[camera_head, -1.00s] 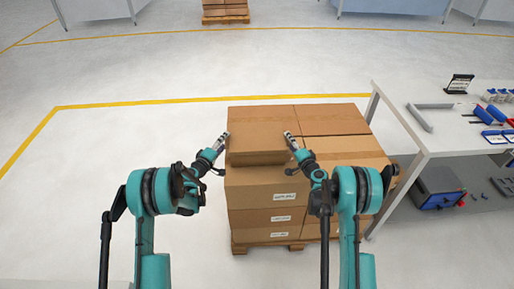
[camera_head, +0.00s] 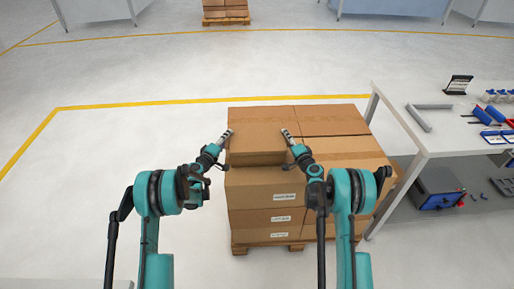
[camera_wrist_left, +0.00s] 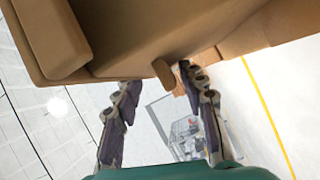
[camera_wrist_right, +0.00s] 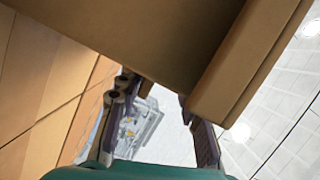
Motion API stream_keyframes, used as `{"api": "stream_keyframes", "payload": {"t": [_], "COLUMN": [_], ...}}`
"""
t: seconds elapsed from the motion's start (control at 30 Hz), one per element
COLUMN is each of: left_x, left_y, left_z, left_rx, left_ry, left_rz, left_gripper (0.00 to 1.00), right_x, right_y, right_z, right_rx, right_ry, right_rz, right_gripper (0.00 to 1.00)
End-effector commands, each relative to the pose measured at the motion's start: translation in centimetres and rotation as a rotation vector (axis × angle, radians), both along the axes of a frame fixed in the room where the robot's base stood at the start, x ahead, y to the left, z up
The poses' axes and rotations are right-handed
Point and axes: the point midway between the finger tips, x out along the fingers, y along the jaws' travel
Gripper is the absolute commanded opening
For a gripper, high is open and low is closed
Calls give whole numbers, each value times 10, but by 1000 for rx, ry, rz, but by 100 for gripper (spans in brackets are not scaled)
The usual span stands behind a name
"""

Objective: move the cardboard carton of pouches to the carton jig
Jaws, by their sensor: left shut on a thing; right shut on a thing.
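The brown cardboard carton (camera_head: 257,135) sits at the near left of the top of a stack of similar cartons. No pouches can be seen in it. My left gripper (camera_head: 225,138) is at its left side and my right gripper (camera_head: 288,136) at its right side, both shut on it. In the left wrist view the carton (camera_wrist_left: 130,30) is above the fingers, with a small brown tab by one fingertip. In the right wrist view the carton (camera_wrist_right: 150,35) fills the top. A grey angled bracket (camera_head: 420,118) on the table may be the carton jig.
The stack stands on a wooden pallet (camera_head: 268,247). Right of it is a white table (camera_head: 450,135) with a black-framed sign (camera_head: 459,84) and blue and red tools. A blue-grey box (camera_head: 437,187) is on its lower shelf. The floor to the left is clear.

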Motion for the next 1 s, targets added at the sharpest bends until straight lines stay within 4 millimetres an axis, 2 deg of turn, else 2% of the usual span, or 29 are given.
{"api": "stream_keyframes", "payload": {"t": [0.03,0.23,0.7,1.0], "left_x": [-1,-1,-1,-1], "left_y": [1,1,1,0], "left_z": [-5,-2,44,47], "left_rx": [8,10,9,8], "left_ry": [1,2,1,0], "left_rz": [-2,-2,-2,-2], "left_gripper": [5,4,1,1], "right_x": [-1,-1,0,0], "right_y": [-2,-2,-2,-1], "right_z": [-3,1,46,48], "right_rx": [-9,-9,-7,-6], "right_ry": [0,-1,-1,0], "right_rz": [-1,-2,-3,-1], "right_gripper": [1,1,0,0]}}
